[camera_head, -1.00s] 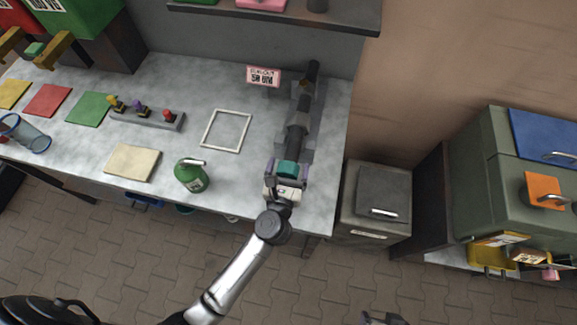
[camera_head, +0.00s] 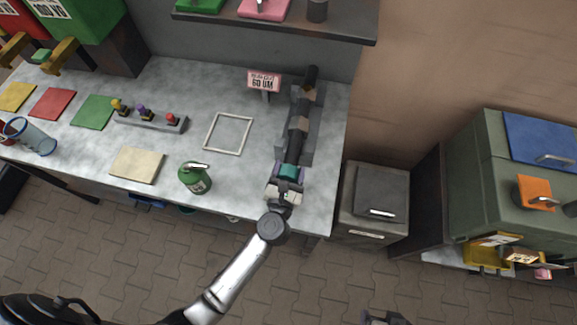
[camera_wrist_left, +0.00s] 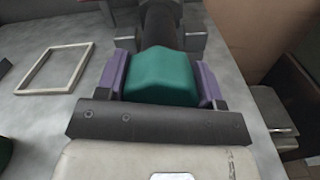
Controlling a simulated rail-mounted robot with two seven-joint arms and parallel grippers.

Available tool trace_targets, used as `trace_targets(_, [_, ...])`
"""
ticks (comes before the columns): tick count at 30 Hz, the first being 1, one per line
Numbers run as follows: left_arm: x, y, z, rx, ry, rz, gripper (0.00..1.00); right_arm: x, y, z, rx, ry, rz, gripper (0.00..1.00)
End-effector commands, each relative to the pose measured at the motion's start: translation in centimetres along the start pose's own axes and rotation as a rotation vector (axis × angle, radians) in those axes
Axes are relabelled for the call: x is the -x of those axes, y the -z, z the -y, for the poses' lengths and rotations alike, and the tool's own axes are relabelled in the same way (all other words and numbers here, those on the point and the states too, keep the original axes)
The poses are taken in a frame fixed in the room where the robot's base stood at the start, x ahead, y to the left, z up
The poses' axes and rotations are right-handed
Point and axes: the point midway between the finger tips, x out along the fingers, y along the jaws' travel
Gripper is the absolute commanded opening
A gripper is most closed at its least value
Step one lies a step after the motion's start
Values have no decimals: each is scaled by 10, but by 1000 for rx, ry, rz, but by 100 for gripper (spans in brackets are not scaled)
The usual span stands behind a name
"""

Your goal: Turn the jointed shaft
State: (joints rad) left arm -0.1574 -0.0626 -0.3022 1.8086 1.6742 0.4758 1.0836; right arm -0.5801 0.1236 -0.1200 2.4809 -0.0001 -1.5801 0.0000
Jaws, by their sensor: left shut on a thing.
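The jointed shaft (camera_head: 301,121) is a dark bar lying in a grey cradle along the right side of the bench. Its near end is a teal block (camera_head: 289,171), also seen in the left wrist view (camera_wrist_left: 162,76). My left gripper (camera_head: 288,173) is shut on this teal end, with a purple finger on each side of it in the left wrist view (camera_wrist_left: 162,82). In the head view the gripper looks rolled about the shaft's line. The tips' undersides are hidden. Part of what appears to be my right gripper (camera_head: 384,319) shows at the bottom edge; its jaws are unclear.
A small pink sign (camera_head: 264,81) stands left of the shaft's far end. A grey bin (camera_head: 375,200) stands right of the bench.

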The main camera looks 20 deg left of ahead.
Motion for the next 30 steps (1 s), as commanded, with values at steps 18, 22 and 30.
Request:
trace_targets(18, [0, 0, 0, -9, 0, 2, 87, 0, 0, 2, -7, 6, 0, 87])
trace_targets(22, [0, 0, 0, -9, 0, 2, 87, 0, 0, 2, -6, 5, 0, 87])
trace_targets(30, [18, 2, 1, -8, 1, -1, 87, -2, -1, 0, 1, -1, 1, 87])
